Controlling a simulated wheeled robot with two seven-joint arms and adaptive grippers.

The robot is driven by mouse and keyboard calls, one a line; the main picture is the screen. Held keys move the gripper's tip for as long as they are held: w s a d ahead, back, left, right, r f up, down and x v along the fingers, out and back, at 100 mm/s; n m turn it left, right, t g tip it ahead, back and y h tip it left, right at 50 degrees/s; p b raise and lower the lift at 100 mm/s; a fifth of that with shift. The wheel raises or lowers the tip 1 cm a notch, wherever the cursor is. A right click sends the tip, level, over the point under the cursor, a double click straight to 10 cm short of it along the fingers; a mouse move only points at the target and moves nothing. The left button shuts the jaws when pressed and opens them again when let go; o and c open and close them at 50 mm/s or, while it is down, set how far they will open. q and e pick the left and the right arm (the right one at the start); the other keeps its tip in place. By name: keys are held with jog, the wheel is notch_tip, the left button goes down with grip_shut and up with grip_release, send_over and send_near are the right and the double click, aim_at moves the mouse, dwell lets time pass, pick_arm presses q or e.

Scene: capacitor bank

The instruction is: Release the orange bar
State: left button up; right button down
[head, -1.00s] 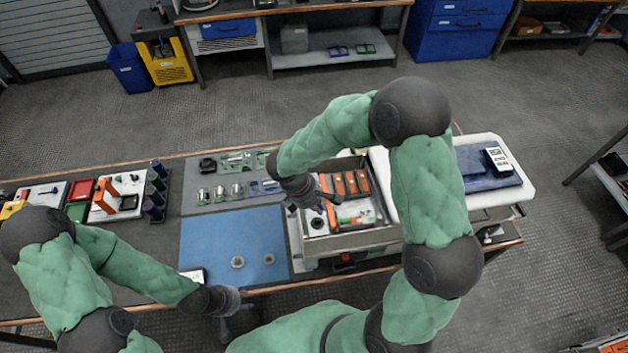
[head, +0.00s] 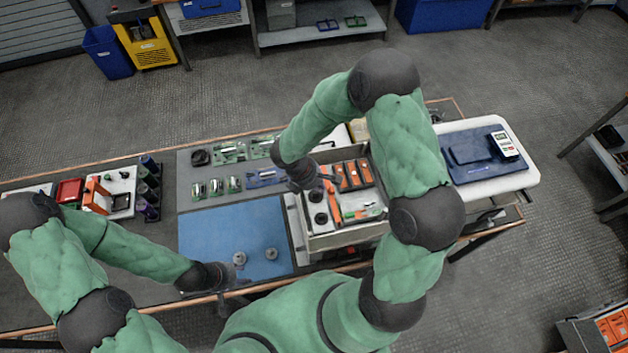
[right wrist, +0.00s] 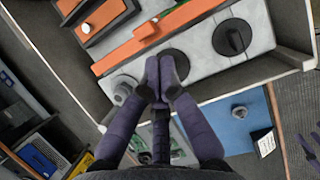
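The orange bar (right wrist: 155,35) lies across the light panel of an open-topped box (right wrist: 275,60) in the right wrist view. In the head view the orange bar (head: 332,202) stands out inside the box (head: 340,240). My right gripper (right wrist: 160,72) has its two fingers together beside the bar's lower edge, and nothing shows between them. Whether the fingertips touch the bar cannot be told. In the head view my right gripper (head: 312,184) is partly hidden by its wrist. My left gripper (head: 235,298) hangs at the table's front edge, fingers apart and empty.
Black round knobs (right wrist: 232,37) sit on the panel beside the bar. Several orange-topped parts (head: 352,175) fill the box's back. A blue mat (head: 215,230) with two grey knobs lies left of the box. A blue tray with a meter (head: 503,144) stands at right.

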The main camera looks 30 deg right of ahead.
aim_at(331, 192)
jog(key=shift+x, duration=1.05)
jog(key=shift+s, duration=0.1)
jog(key=shift+s+d+b, duration=0.25)
jog(key=shift+d+b, duration=0.35)
jog(key=shift+d, duration=0.35)
jog(key=shift+r, duration=0.1)
jog(key=shift+w+a+r+p, duration=0.1)
jog(key=shift+r+p, duration=0.4)
jog(key=shift+p, duration=0.05)
jog(key=p+v, duration=0.5)
jog(key=v, duration=0.4)
jog(key=shift+p, duration=0.4)
jog(key=shift+a+f, duration=0.1)
